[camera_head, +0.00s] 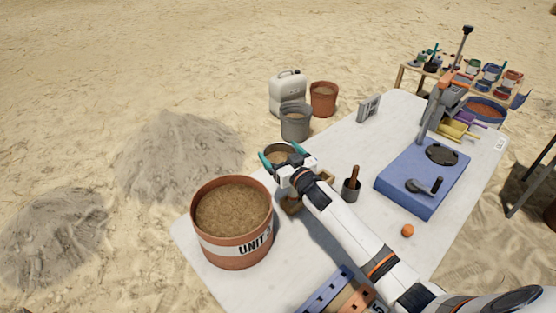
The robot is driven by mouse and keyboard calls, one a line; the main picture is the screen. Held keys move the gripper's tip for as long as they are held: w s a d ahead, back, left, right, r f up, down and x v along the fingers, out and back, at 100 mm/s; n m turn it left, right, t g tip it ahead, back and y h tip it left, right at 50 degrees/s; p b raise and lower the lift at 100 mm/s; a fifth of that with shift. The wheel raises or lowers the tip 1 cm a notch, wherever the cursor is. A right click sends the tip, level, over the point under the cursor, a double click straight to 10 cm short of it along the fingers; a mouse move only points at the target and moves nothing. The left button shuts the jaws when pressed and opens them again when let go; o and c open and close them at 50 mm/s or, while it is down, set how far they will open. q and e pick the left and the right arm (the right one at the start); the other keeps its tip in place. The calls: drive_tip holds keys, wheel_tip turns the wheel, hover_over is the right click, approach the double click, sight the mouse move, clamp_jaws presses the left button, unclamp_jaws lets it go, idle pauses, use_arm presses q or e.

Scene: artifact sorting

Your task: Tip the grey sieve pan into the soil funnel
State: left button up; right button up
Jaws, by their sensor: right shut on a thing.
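My right gripper (279,156) reaches in over the table's far left edge, with its teal fingers on either side of a small round pan. The grey sieve pan (279,151) appears to be this round pan. It shows a tan inside and is partly hidden by the gripper, which is shut on it. It looks roughly level, just behind the large bucket. My left gripper is not in view.
A large soil-filled terracotta bucket (235,246) labelled "UNIT" stands on the near left of the white table (212,287). A grey bucket (295,126) stands beyond the table.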

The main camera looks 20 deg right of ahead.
drive_tip(key=shift+s+f, duration=0.1)
drive_tip(key=shift+s, duration=0.05)
drive_tip(key=shift+s+f+b, duration=0.3)
drive_tip(key=shift+f+b, duration=0.6)
drive_tip(key=shift+b, duration=0.25)
drive_tip(key=shift+w+f+b, duration=0.1)
drive_tip(key=shift+f+b, duration=0.2)
drive_tip(key=shift+f, duration=0.05)
drive_tip(key=m, duration=0.1)
drive_tip(key=r+m+p, duration=0.1)
drive_tip(key=m, duration=0.1)
drive_tip(key=r+m, duration=0.1)
drive_tip(key=m, duration=0.1)
drive_tip(key=shift+w+d+p, duration=0.1)
drive_tip(key=shift+d+p, duration=0.2)
drive_tip(key=shift+p, duration=0.05)
drive_tip(key=shift+d+r+m+p, duration=0.15)
drive_tip(key=shift+m+p, duration=0.45)
drive_tip(key=shift+m, duration=0.2)
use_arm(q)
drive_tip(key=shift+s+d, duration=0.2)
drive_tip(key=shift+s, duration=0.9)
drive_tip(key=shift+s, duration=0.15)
